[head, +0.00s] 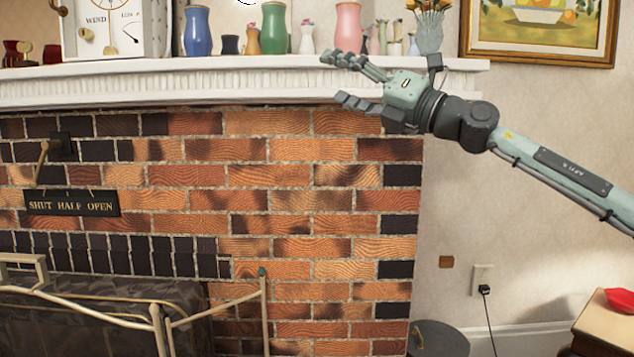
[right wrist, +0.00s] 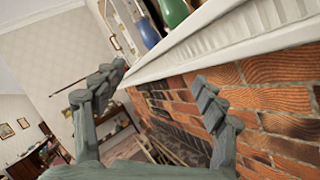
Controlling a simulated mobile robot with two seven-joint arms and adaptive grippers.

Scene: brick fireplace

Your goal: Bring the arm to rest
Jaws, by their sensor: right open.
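My right arm (head: 560,175) comes in from the right in the head view, pale green and dark grey. My right gripper (head: 336,78) is open and empty, in front of the right part of the white mantel shelf, its fingers pointing left. In the right wrist view the two fingers of the gripper (right wrist: 155,92) are spread wide apart, with nothing between them. The mantel edge passes close beyond the fingers there; I cannot tell whether they touch it. My left gripper is in neither view.
The white mantel (head: 180,82) carries several vases, such as a blue vase (head: 198,32) and a pink vase (head: 348,27), and a clock (head: 108,25). Below are the brick wall (head: 300,200) and a metal fire guard (head: 160,320). A bin (head: 440,338) stands at the lower right.

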